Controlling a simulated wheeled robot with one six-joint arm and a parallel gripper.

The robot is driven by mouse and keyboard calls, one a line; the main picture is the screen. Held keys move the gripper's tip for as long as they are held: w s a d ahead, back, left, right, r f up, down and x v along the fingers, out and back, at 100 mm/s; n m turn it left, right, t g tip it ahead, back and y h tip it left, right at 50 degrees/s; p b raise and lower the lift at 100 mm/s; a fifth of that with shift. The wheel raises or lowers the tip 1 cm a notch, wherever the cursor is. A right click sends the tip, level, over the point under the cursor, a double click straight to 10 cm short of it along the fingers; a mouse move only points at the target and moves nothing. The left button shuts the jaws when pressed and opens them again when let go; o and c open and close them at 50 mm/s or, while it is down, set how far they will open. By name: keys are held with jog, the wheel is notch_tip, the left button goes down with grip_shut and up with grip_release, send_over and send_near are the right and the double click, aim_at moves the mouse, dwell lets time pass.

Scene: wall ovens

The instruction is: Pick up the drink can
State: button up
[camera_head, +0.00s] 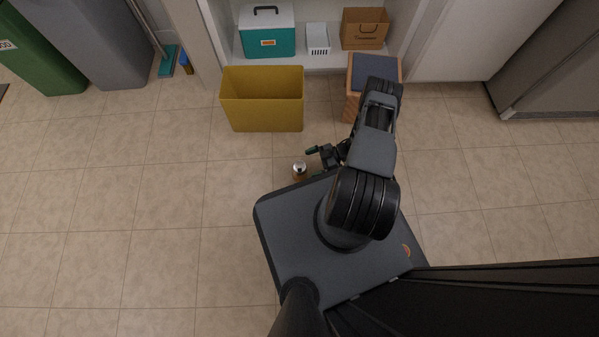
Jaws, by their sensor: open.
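The drink can (299,169) stands on the tiled floor just beyond the front edge of my base, with its silver top showing. Its lower part is mostly hidden by the angle from above. My gripper (314,162) is low, just to the right of the can, with its fingers pointing left toward it. The gripper is open and nothing shows between its fingers. I cannot tell whether a finger touches the can.
A yellow bin (262,112) stands beyond the can, and a wooden box with a dark top (375,70) is behind my arm. Floor to the left is clear.

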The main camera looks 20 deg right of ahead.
aim_at(300, 168)
jog(key=shift+b+x, duration=1)
jog(key=shift+x, duration=2.05)
jog(key=shift+s, duration=0.1)
jog(key=c, duration=1)
